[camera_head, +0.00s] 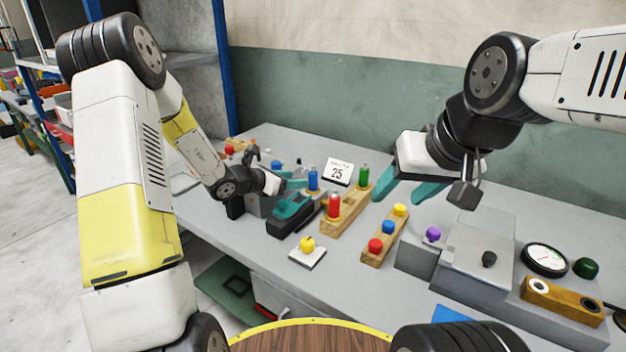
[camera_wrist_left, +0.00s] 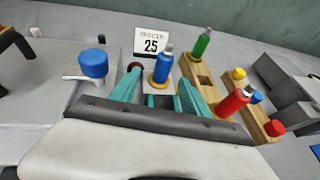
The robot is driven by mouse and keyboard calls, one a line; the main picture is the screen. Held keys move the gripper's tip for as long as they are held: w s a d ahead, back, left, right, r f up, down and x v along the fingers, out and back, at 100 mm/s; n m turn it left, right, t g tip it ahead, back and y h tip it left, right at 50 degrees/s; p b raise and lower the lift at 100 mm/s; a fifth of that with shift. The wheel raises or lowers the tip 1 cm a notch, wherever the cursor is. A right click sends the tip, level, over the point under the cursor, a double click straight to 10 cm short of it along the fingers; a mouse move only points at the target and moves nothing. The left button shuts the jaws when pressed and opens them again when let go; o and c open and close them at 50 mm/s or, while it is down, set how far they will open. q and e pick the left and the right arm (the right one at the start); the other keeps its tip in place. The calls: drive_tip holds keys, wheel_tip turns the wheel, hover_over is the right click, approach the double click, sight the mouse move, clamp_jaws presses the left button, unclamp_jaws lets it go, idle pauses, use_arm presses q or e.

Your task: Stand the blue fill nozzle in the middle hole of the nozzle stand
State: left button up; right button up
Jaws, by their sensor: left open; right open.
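The blue fill nozzle (camera_head: 313,178) is upright, left of the wooden nozzle stand (camera_head: 345,212). My left gripper (camera_head: 299,194) is open, its teal fingers reaching around the nozzle. In the left wrist view the blue nozzle (camera_wrist_left: 162,66) shows between the open fingers (camera_wrist_left: 160,82), with a gap on each side; what it stands on is mostly hidden. The stand holds a red nozzle (camera_head: 334,205) at its near end and a green nozzle (camera_head: 363,175) at its far end. Its empty middle hole (camera_wrist_left: 203,81) lies between them. My right gripper (camera_head: 408,190) is open and empty, above the table right of the stand.
A wooden block (camera_head: 383,238) with red, blue and yellow knobs stands right of the stand. A card reading 25 (camera_head: 338,172) stands behind. A yellow knob on a white plate (camera_head: 307,257) is in front. Grey boxes (camera_head: 474,272) and a gauge (camera_head: 544,259) fill the right side.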

sight(309, 179)
use_arm(q)
drive_tip(key=x, duration=0.7)
drive_tip(key=shift+s+d+r, duration=0.1)
drive_tip(key=shift+s+d, duration=0.05)
drive_tip(key=shift+d, duration=0.1)
clamp_jaws()
